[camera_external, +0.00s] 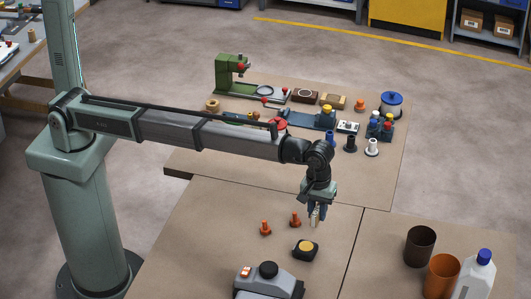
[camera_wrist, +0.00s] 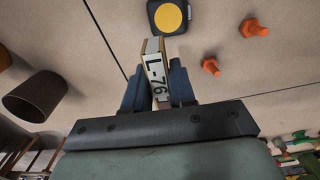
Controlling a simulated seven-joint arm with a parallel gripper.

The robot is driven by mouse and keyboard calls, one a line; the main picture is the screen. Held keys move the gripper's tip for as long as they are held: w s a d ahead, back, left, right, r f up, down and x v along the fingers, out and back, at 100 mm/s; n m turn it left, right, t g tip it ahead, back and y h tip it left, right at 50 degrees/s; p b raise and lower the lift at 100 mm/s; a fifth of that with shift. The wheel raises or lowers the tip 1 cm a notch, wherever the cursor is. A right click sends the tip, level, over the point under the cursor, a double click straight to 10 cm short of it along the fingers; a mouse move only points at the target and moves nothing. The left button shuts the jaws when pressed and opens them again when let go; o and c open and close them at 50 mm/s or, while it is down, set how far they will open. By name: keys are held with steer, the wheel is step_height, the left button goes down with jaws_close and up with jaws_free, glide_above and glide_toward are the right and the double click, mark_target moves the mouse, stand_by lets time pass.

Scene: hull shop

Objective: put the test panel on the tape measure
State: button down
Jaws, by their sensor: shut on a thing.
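The test panel (camera_wrist: 154,72) is a thin pale block marked "L-76", held upright between the fingers of my gripper (camera_wrist: 160,88) in the wrist view. In the external view the panel (camera_external: 315,217) hangs below my gripper (camera_external: 317,211). My gripper is shut on it. The tape measure (camera_external: 306,250) is black with a round yellow face and lies on the near table, just below and left of the panel in the picture. In the wrist view the tape measure (camera_wrist: 170,16) is just beyond the panel's far end. The panel looks apart from it.
A dark cup (camera_external: 420,246), an orange cup (camera_external: 442,276) and a white bottle (camera_external: 475,277) stand at the right. The back table is crowded with tools.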

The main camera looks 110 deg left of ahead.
mark_target(305, 246)
steer(key=s+d+r+n, duration=0.1)
steer(key=s+d, duration=0.1)
steer(key=d, duration=0.1)
steer(key=shift+s+f, duration=0.15)
steer(key=shift+f, duration=4.75)
steer(key=c, duration=0.9)
jaws_free()
steer(key=shift+f, duration=0.1)
step_height(305, 246, up, 12)
steer(key=shift+r, duration=0.15)
